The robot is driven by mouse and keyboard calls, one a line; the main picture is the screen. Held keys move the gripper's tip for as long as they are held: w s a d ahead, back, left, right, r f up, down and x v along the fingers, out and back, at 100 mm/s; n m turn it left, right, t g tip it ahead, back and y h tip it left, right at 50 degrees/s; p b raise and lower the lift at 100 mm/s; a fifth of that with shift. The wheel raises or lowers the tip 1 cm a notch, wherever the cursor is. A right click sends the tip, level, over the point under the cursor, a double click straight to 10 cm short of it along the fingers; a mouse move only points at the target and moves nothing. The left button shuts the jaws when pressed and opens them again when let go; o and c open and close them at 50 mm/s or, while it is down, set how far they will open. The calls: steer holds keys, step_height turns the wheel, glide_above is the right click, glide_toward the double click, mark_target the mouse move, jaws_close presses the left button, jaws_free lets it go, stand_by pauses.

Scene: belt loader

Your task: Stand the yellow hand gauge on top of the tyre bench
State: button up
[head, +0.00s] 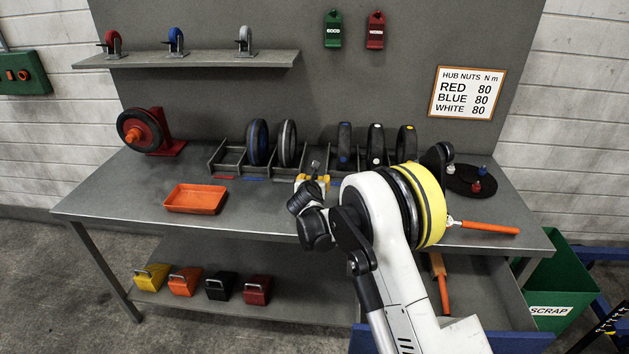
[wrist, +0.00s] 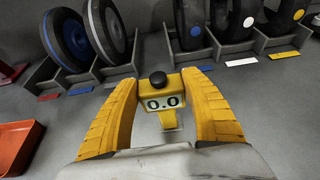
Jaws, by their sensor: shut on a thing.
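The yellow hand gauge (wrist: 163,103) is between the two yellow fingers of my gripper (wrist: 166,108) in the wrist view. It has a black knob on top and two round dark-ringed marks on a pale face. My gripper is shut on it. In the head view my gripper (head: 312,184) is over the middle of the grey tyre bench (head: 128,190), in front of the tyre racks. The gauge is small there and partly hidden by my wrist. It looks roughly upright. I cannot tell whether its base touches the bench top.
Racks with several tyres (head: 258,143) stand behind my gripper. An orange tray (head: 195,199) lies to the left, and a red stand with a wheel (head: 160,130) is at the far left. A dark round plate (head: 470,180) and an orange-handled tool (head: 489,228) are at the right.

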steer(key=o, duration=1.3)
steer(key=shift+c, duration=0.2)
